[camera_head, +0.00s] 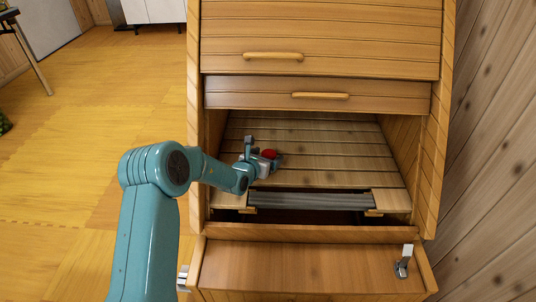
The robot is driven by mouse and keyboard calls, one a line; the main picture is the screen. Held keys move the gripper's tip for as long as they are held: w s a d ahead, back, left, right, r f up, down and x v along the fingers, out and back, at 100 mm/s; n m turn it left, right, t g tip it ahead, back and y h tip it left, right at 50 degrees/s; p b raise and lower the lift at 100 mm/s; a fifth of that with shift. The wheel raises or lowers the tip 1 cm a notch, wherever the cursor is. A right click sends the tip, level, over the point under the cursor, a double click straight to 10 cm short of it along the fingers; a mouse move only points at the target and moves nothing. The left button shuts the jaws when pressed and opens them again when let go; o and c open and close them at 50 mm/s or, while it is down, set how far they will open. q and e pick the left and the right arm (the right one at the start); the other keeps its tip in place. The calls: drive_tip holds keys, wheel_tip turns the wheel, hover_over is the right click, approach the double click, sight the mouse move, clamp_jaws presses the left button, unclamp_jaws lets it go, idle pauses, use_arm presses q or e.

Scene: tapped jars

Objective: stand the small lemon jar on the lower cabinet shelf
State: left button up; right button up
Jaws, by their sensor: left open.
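The wooden cabinet (445,120) stands in front of me with a wide open bay. Inside the bay is a slatted wooden shelf (335,160). My left arm reaches into the bay from the left, and my left gripper (262,156) is open just above the left part of the slats. A small red patch (269,154) shows at the gripper; I cannot tell whether it is part of the gripper or a separate thing. No lemon-coloured jar can be made out. My right gripper is not in view.
A grey ribbed strip (310,200) runs along the shelf's front, with a dark gap below. A wooden panel (310,268) with a metal fitting (402,264) juts out below. Panels with handles (273,56) close the top. The shelf's middle and right look clear.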

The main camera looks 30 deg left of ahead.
use_arm(q)
drive_tip(key=shift+p+v, duration=1.15)
drive_tip(key=shift+v, duration=0.95)
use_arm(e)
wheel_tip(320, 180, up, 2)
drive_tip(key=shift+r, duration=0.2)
use_arm(q)
drive_tip(key=shift+s+r+p, duration=0.35)
drive_tip(key=shift+s+r, duration=0.05)
drive_tip(key=shift+s, duration=0.1)
drive_tip(key=p+v, duration=0.4)
drive_tip(key=v, duration=1.1)
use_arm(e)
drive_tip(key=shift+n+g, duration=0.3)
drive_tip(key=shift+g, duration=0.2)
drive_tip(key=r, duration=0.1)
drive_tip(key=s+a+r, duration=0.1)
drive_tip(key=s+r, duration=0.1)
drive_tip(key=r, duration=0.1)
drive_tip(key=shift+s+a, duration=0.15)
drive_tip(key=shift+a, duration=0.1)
use_arm(q)
drive_tip(key=shift+s+f, duration=0.1)
drive_tip(key=shift+s, duration=0.05)
